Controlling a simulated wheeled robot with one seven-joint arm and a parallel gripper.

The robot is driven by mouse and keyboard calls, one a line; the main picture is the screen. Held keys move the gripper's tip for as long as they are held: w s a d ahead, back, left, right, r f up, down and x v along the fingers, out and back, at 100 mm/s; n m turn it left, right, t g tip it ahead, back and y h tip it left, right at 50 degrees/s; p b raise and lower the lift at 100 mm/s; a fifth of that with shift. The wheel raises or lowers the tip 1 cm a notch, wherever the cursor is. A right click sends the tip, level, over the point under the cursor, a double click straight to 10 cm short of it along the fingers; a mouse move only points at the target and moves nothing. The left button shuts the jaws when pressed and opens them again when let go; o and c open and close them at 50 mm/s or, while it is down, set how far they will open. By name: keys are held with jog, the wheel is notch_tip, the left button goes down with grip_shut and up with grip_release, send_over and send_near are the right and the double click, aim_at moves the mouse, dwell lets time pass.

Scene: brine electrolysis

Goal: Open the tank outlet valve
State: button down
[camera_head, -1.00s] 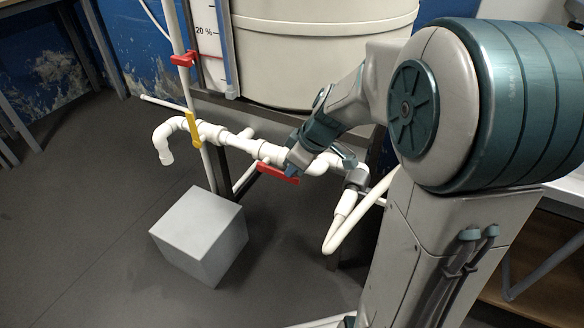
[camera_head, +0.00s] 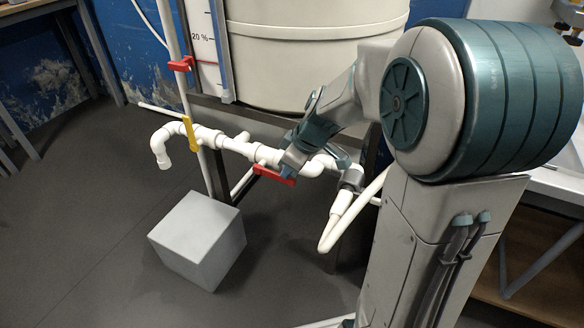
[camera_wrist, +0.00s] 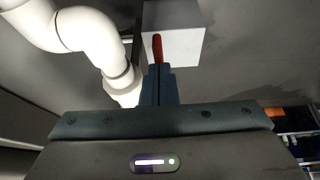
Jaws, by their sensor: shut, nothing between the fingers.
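A white tank (camera_head: 310,55) stands on a dark frame, with white piping (camera_head: 232,144) below it. A valve with a red handle (camera_head: 273,175) sits on this piping, the handle lying roughly along the pipe. My gripper (camera_head: 287,170) is shut at the handle's right end, touching or very close to it. In the wrist view, my shut fingers (camera_wrist: 159,72) point at the red handle (camera_wrist: 157,48), whose tip shows just past them. Nothing is visibly held. Whether the fingers touch the handle is unclear. The valve body is partly hidden by my arm.
A yellow-handled valve (camera_head: 190,134) sits further left on the piping, and another red handle (camera_head: 181,64) is on the upright pipe. A grey box (camera_head: 198,240) stands on the floor below. A white hose (camera_head: 350,215) loops at the right. Floor at left is clear.

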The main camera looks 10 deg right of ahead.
jog(key=r+p, duration=0.1)
jog(key=r, duration=0.1)
jog(key=r+p, duration=0.1)
jog(key=p, duration=0.1)
jog(key=shift+w+a+r, duration=0.1)
jog(key=shift+w+r, duration=0.1)
jog(key=shift+r, duration=0.15)
jog(key=s+d+r+p, duration=0.1)
jog(key=s+d+r, duration=0.1)
jog(key=s+d, duration=0.55)
jog(key=s+a+r+m+h+p, duration=0.1)
jog(key=s+r+m+p, duration=0.2)
jog(key=r+p, duration=0.7)
jog(key=s+a+r+m+h+p, duration=0.1)
jog(key=s+r+m+p, duration=0.3)
jog(key=r+p, duration=0.6)
jog(key=s+a+r+m+h+p, duration=0.1)
jog(key=s+a+r+m+p, duration=0.1)
jog(key=r+p, duration=0.8)
notch_tip(320, 180, up, 2)
jog(key=shift+s+a+r+m+g+h+p, duration=0.15)
jog(key=shift+s+m+g+h+p, duration=0.2)
jog(key=shift+s+m, duration=0.35)
